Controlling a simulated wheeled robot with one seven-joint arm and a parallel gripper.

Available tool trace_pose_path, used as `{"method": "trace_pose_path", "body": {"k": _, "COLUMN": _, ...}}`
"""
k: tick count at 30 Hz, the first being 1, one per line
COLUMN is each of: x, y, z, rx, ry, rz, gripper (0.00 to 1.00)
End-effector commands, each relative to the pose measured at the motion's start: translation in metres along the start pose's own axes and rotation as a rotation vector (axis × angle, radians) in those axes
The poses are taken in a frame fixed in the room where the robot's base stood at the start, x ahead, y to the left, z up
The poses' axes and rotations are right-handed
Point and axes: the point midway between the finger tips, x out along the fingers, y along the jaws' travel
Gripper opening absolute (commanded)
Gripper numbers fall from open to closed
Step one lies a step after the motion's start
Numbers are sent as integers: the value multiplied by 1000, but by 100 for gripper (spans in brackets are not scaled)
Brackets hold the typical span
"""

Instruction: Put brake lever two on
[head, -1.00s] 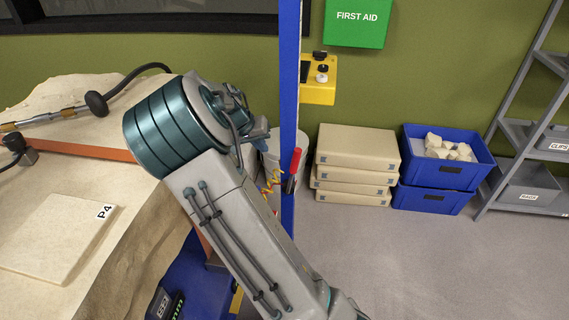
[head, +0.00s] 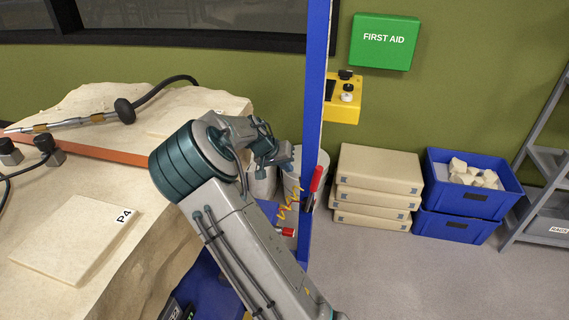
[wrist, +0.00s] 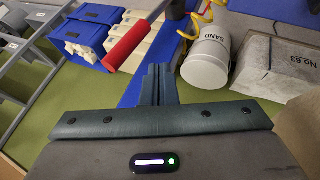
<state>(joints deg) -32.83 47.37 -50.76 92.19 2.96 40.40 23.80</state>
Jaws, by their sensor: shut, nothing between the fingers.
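A red-gripped lever (head: 316,179) stands upright against the blue post in the head view. A second red end (head: 288,232) shows lower down, beside my forearm. I see no number on either. In the wrist view a red grip (wrist: 126,46) on a grey rod lies left of and above my fingertips, apart from them; I cannot tell which of the two it is. My gripper (wrist: 157,84) is shut and empty. In the head view my gripper (head: 284,160) is small and partly hidden by the wrist, left of the blue post.
A yellow coiled cord hangs near a white SAND bucket (wrist: 207,62). A No 63 block (wrist: 270,68) is beside it. The fossil block (head: 60,235) fills the left.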

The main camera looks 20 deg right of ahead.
Motion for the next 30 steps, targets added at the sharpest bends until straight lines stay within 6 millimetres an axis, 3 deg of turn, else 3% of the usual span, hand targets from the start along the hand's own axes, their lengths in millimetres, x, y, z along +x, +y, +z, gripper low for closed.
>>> {"method": "trace_pose_path", "body": {"k": 7, "x": 55, "y": 1, "z": 1, "rx": 0, "ry": -3, "rz": 3, "gripper": 0}}
{"method": "trace_pose_path", "body": {"k": 15, "x": 69, "y": 29, "z": 2, "rx": 0, "ry": 0, "rz": 0, "gripper": 0}}
{"method": "trace_pose_path", "body": {"k": 30, "x": 71, "y": 33, "z": 2, "rx": -1, "ry": 1, "rz": -3, "gripper": 0}}
